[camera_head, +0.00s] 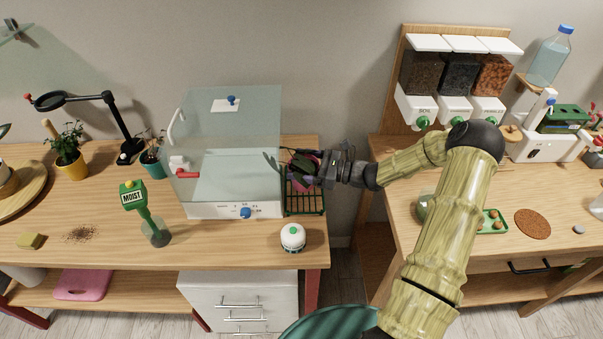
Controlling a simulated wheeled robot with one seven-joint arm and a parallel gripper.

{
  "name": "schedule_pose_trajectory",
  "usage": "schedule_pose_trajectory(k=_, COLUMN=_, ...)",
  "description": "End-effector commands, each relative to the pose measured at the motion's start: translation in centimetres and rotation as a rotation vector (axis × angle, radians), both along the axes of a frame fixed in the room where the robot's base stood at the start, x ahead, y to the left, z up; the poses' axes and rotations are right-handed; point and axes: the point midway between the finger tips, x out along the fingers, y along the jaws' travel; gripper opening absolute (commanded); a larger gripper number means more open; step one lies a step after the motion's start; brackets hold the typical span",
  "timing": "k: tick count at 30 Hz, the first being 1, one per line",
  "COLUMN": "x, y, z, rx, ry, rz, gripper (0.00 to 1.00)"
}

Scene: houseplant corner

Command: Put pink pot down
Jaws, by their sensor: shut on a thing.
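My gripper (310,172) is shut on the pink pot (299,169), which shows only in part between the dark fingers. The pot is over a dark green wire rack (305,204) at the right end of the left table. Dark leaves show around the gripper, and a leaf reaches left in front of the clear box. I cannot tell whether the pot touches the rack.
A clear glass box (230,150) with a white control base stands just left of the rack. A white round timer (293,237) sits in front of the rack. A gap separates the left table (120,252) from the right table (480,252). A green moisture meter (134,194) stands further left.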

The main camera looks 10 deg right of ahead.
Motion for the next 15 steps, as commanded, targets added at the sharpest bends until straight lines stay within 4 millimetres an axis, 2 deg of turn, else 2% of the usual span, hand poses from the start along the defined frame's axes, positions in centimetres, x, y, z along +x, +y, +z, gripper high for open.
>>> schedule_pose_trajectory(k=4, x=0.0, y=0.1, z=-0.8, rx=0.004, ry=0.003, rz=0.001, gripper=0.47)
schedule_pose_trajectory(k=10, x=0.0, y=-0.3, z=-3.4, rx=0.004, ry=0.003, rz=-0.004, gripper=0.47)
schedule_pose_trajectory(k=15, x=0.0, y=-0.3, z=-3.8, rx=0.001, ry=0.0, rz=-0.005, gripper=0.47)
